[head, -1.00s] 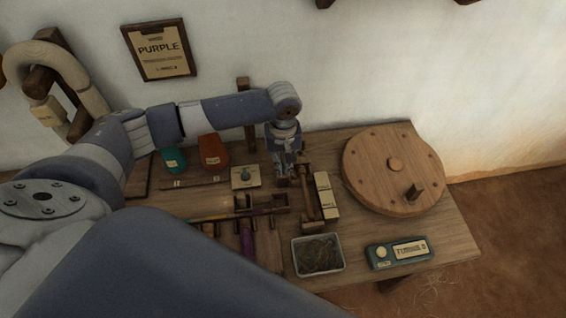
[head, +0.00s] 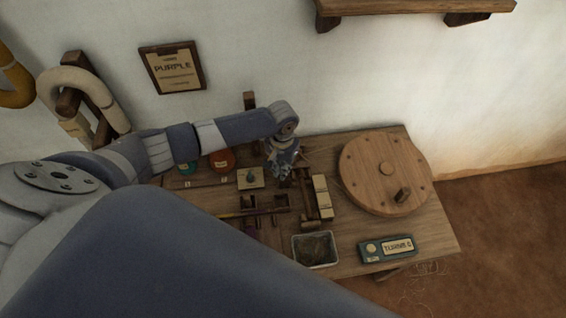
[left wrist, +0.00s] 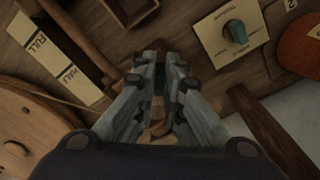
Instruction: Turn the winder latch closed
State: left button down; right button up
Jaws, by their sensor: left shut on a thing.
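My left gripper (head: 283,178) points down at the back of the bench, between the cream plate with a green knob (head: 250,177) and the FULL/HALF scale (head: 321,196). In the left wrist view its fingers (left wrist: 159,85) are close together, shut on a small part that they mostly hide. A bit of tan wood (left wrist: 158,130) and a dark teal patch show between the fingers. I take the gripped part to be the winder latch; its angle cannot be made out. My right gripper is not in view.
A large round wooden wheel (head: 380,165) with a peg stands right of the gripper. A metal tray (head: 315,250) and a teal labelled box (head: 390,249) lie at the front. Orange (head: 222,159) and teal (head: 187,168) spools sit to the left. A wooden shelf (head: 415,10) hangs above.

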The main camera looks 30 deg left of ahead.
pick_arm(q)
jog(key=m, duration=0.1)
jog(key=m+p, duration=0.1)
jog(key=m, duration=0.2)
jog(key=shift+a+r+m+p, duration=0.1)
jog(key=shift+a+m+p, duration=0.2)
jog(key=shift+p, duration=0.1)
jog(key=m, duration=0.3)
jog(key=shift+w, duration=0.15)
jog(key=shift+w+a+m+p, duration=0.1)
jog(key=shift+m+p, duration=0.25)
jog(key=shift+m, duration=0.85)
jog(key=c, duration=1.7)
grip_release()
notch_tip(320, 180, up, 12)
